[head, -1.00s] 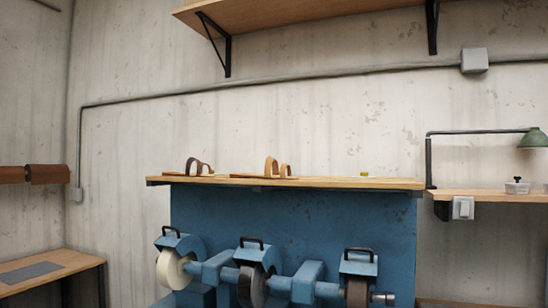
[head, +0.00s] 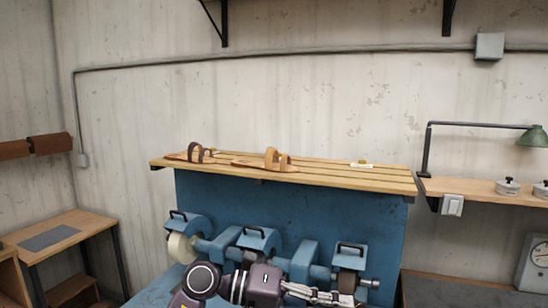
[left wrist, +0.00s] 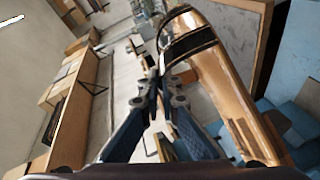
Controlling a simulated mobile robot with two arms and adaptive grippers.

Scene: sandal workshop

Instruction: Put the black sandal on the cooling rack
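The black sandal (left wrist: 235,85) shows in the left wrist view as a long tan sole with black straps at its upper end. My left gripper (left wrist: 160,85) looks shut on the strap end there, with the sole reaching down to the right. In the head view my left arm comes in at the bottom, and its gripper (head: 328,295) points right in front of the blue machine; the sandal is not clear there. The cooling rack (head: 330,175) is the slatted wooden top above the blue machine. My right gripper is out of view.
A brown-strapped sandal (head: 196,154) and a tan-strapped sandal (head: 272,160) stand on the rack's left half. A small yellow piece on a white card (head: 361,164) lies at the back right. The rack's front right is bare. Grinding wheels on the blue machine (head: 300,205) stick out below.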

